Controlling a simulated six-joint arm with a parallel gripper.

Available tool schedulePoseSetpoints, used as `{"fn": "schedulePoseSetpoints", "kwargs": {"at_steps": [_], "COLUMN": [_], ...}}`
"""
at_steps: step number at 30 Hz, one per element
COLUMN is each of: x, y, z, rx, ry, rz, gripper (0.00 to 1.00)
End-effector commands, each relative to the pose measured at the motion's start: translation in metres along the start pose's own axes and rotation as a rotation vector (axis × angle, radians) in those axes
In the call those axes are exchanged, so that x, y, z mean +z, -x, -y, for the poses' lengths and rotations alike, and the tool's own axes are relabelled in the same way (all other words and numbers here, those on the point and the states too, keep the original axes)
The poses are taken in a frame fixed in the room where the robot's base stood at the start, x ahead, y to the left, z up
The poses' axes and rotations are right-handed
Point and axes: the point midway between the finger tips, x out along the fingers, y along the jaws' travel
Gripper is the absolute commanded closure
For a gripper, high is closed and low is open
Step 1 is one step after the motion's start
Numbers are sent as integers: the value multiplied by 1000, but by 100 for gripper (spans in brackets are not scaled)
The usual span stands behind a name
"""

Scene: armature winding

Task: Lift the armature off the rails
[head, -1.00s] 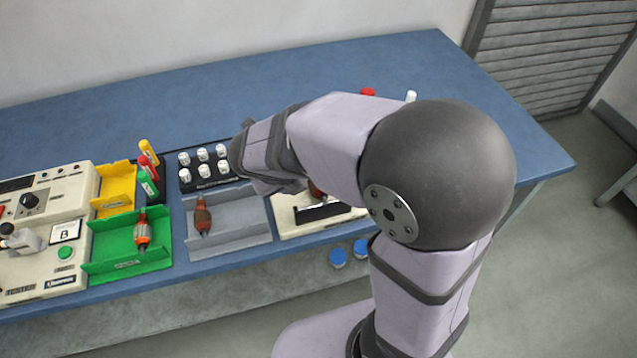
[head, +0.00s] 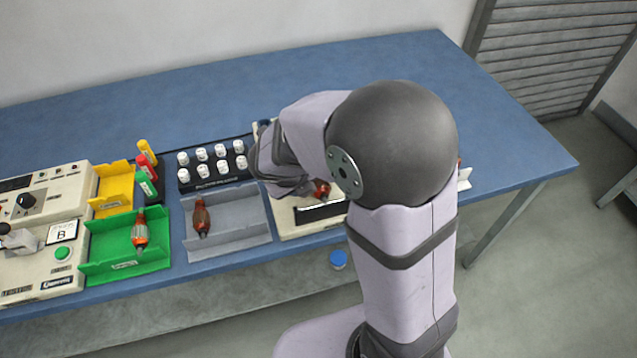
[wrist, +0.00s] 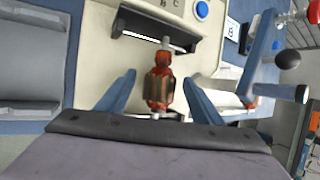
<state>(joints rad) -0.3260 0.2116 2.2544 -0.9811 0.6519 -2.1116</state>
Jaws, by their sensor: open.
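The armature (wrist: 160,82) has a shaft, reddish windings and a dark core. In the wrist view it lies on the rails of a cream machine (wrist: 205,62), beside a dark slot. My gripper (wrist: 158,88) is open, with one blue finger on each side of the armature and a gap to both. In the head view my arm covers most of this spot. Only a red piece of the armature (head: 321,190) shows below my wrist, on the cream machine (head: 300,228). The fingertips are hidden there.
Left of the machine is a grey tray (head: 232,240) holding another armature (head: 201,219). A green tray (head: 104,263) holds one more (head: 139,232). A black rack (head: 190,187) with white spools stands behind. A yellow tray (head: 113,180) and coloured bottles are further left. The table's back (head: 330,75) is clear.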

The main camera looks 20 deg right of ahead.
Motion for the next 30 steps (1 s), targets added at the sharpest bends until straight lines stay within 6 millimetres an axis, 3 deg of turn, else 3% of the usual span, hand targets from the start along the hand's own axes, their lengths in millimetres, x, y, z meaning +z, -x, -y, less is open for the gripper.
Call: {"fn": "schedulePoseSetpoints", "kwargs": {"at_steps": [2,9,20,30], "x": [0,0,4,22], "y": [0,0,8,50], "z": [0,0,4,26], "rx": [0,0,-1,-1], "ry": [0,0,-3,-4], "rz": [0,0,4,5], "gripper": [40,95,95,95]}}
